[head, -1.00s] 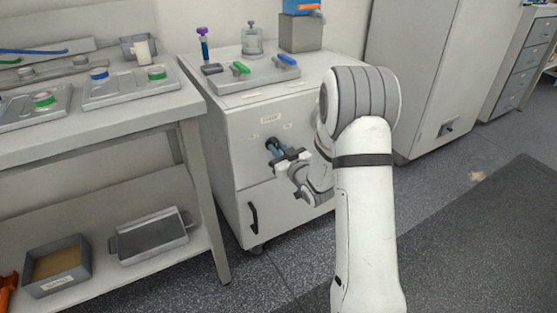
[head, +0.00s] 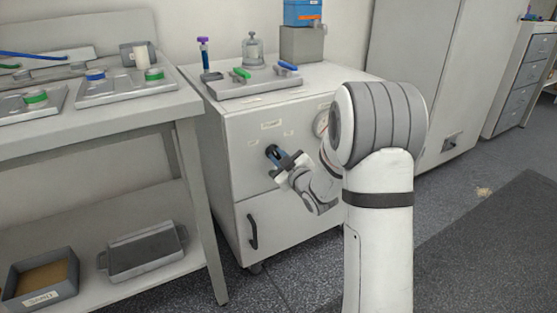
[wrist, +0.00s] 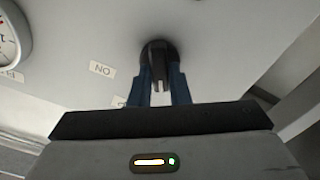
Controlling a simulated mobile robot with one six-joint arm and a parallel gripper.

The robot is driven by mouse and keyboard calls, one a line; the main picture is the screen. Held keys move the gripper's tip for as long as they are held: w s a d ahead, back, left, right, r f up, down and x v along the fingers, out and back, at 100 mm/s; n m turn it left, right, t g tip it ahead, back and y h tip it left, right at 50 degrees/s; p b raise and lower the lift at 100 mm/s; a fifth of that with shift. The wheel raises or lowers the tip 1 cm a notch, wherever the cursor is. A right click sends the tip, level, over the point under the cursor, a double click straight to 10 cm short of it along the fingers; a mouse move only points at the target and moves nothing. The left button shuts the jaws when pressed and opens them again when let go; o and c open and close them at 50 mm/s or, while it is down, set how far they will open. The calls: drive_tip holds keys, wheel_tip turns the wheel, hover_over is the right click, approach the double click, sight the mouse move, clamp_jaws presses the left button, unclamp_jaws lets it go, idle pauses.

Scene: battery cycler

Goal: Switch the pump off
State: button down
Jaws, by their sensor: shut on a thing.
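The pump's dark rotary knob (wrist: 158,50) sticks out of the light grey front of the cabinet. In the head view the knob (head: 271,151) is mostly hidden by my gripper (head: 279,159). In the wrist view my gripper (wrist: 161,85) has its two blue fingers on either side of the knob, shut on its dark grip bar. The bar looks roughly in line with the fingers. A small label (wrist: 102,69) reading "NO" in this view sits left of the knob. A second label by the left finger is mostly hidden.
A round gauge (wrist: 12,38) is beside the knob, partly behind my arm in the head view. A dark door handle (head: 252,232) is below. A workbench (head: 140,125) stands at left.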

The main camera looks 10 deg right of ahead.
drive_tip(key=c, duration=1.4)
unclamp_jaws()
drive_tip(key=shift+o, duration=0.2)
drive_tip(key=p+v, duration=0.1)
drive_tip(key=v, duration=0.7)
drive_tip(key=shift+p, duration=0.4)
